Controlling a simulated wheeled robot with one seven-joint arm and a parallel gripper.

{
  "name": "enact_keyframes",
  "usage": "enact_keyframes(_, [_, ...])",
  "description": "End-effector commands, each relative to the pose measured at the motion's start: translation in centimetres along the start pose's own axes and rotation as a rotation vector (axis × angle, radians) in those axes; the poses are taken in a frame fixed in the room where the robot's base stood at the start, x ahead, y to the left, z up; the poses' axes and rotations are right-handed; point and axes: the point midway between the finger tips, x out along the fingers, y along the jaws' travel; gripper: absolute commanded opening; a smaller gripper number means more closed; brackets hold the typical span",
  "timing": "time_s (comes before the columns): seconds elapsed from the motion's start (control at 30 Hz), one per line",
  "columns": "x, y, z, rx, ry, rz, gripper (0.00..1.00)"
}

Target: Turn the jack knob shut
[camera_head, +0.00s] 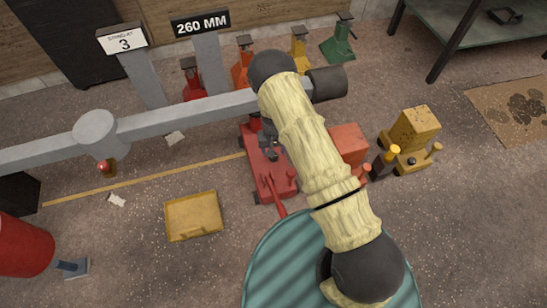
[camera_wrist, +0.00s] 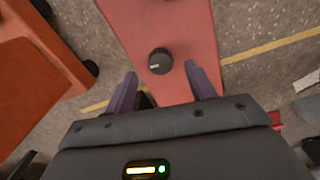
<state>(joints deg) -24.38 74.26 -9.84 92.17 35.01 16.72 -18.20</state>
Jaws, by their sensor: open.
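The red floor jack (camera_head: 268,178) stands on the floor near the middle of the head view, partly hidden by my arm. In the wrist view its red body (camera_wrist: 185,30) fills the upper middle. A round black knob (camera_wrist: 159,60) with a small pale mark sits on that red surface. My gripper (camera_wrist: 161,80) is open, with its two purple fingers apart. The knob appears between and just beyond the fingertips, and I cannot tell whether they touch it. In the head view my arm hides most of the gripper, and I cannot make out the knob.
A grey beam (camera_head: 185,113) runs across the left to my arm. A yellow tray (camera_head: 194,216), a yellow machine (camera_head: 414,130) and an orange-red box (camera_head: 349,143) stand nearby. Several coloured jack stands line the back. A ribbed teal surface (camera_head: 285,265) is in front. Floor between tray and jack is clear.

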Motion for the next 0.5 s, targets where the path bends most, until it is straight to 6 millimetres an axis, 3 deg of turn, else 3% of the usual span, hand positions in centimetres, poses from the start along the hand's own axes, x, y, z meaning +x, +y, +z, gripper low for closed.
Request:
enact_keyframes(0.03, [1.4, 0.0, 0.0, 0.000, 0.000, 0.001, 0.55])
enact_keyframes(0.2, [3.6, 0.0, 0.0, 0.000, 0.001, 0.001, 0.55])
enact_keyframes(0.5, [4.2, 0.0, 0.0, -0.001, 0.001, 0.001, 0.55])
